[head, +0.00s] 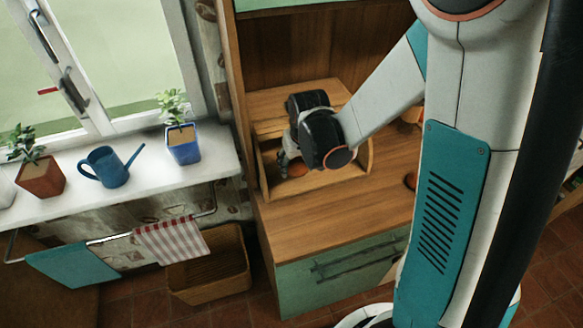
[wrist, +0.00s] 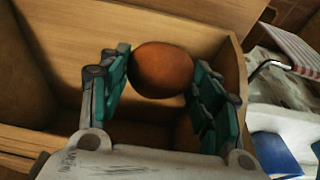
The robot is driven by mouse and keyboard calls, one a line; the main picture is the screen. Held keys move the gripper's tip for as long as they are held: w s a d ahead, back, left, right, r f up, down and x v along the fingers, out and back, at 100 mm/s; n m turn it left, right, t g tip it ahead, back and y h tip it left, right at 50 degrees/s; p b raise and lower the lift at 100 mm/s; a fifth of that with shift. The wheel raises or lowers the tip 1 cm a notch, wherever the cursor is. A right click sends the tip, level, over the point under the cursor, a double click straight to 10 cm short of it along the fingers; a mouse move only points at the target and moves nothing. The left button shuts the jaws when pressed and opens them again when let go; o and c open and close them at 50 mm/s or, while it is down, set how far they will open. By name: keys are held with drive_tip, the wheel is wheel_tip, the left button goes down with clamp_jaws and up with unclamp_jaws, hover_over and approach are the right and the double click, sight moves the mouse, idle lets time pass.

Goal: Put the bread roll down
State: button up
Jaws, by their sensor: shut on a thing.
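The bread roll (wrist: 162,70) is round and brown. In the wrist view it sits between the two teal finger pads of my gripper (wrist: 163,84), which is shut on it. In the head view my gripper (head: 286,160) is at the open wooden box (head: 264,178) on the counter, and part of the roll (head: 298,169) shows beside the fingers. The wrist view shows the box's side wall (wrist: 236,90) to the right of the roll. I cannot tell whether the roll touches the box floor; my wrist hides part of the box in the head view.
The wooden counter (head: 315,222) is clear in front of the box. To the left, a white sill (head: 120,195) holds a blue watering can (head: 112,170), a blue plant pot (head: 184,150) and a terracotta pot (head: 42,180). Towels hang on a rail below it.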

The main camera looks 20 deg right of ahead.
drive_tip(key=w, duration=0.4)
drive_tip(key=shift+b+x, duration=0.65)
drive_tip(key=shift+x, duration=0.55)
drive_tip(key=shift+w+f, duration=0.1)
drive_tip(key=shift+f, duration=0.6)
drive_tip(key=shift+s+b+x, duration=0.15)
drive_tip(key=shift+b+x, duration=0.3)
drive_tip(key=shift+x, duration=0.35)
drive_tip(key=shift+s+b+x, duration=0.15)
drive_tip(key=shift+b+x, duration=0.3)
drive_tip(key=shift+x, duration=0.35)
drive_tip(key=shift+f, duration=0.15)
drive_tip(key=shift+f, duration=0.2)
drive_tip(key=o, duration=1.1)
drive_tip(key=shift+r, duration=0.1)
drive_tip(key=shift+o, duration=0.2)
drive_tip(key=shift+r, duration=0.1)
